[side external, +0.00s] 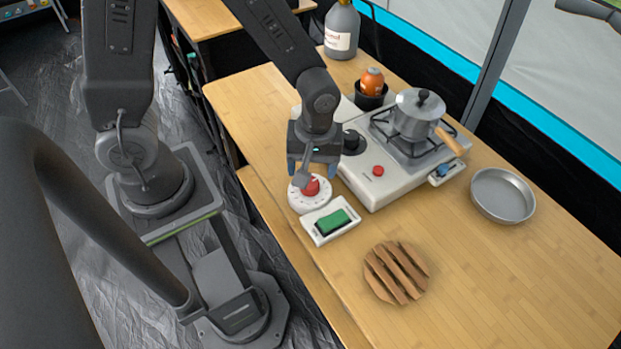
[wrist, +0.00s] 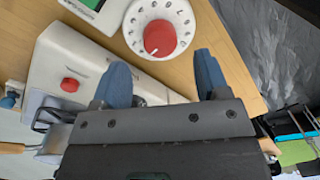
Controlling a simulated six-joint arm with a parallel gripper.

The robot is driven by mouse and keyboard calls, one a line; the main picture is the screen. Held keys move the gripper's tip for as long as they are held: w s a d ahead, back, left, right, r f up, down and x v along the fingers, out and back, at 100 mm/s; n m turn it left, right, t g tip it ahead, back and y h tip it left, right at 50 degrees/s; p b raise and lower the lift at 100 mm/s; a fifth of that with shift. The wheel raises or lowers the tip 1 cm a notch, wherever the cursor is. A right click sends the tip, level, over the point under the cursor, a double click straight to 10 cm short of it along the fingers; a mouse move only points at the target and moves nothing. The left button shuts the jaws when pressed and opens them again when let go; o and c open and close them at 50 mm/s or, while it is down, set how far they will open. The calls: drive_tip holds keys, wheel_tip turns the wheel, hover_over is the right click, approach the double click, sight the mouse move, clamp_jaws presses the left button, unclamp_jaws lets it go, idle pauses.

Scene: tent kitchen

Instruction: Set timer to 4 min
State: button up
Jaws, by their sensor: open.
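The timer is a white round dial (side external: 299,201) with a red knob (side external: 311,187), on the wooden table near its front edge. In the wrist view the white dial (wrist: 182,16) has dark marks around its rim, too small to read, and the red knob (wrist: 160,38) has a pale pointer line aimed toward the lower left. My gripper (side external: 316,172) is just above the timer, pointing down, with its two blue fingers apart. In the wrist view my gripper (wrist: 162,78) is open and empty, and the knob lies beyond the fingertips, between their lines. Contact with the knob cannot be told.
A white device with a green top (side external: 333,223) sits close beside the timer. A slatted wooden trivet (side external: 397,272) and a metal pan (side external: 503,195) lie to the right. The front right table is clear.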

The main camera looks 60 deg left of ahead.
sight(311, 183)
drive_tip(key=shift+s+f, duration=0.1)
drive_tip(key=shift+f, duration=2.3)
drive_tip(key=c, duration=0.9)
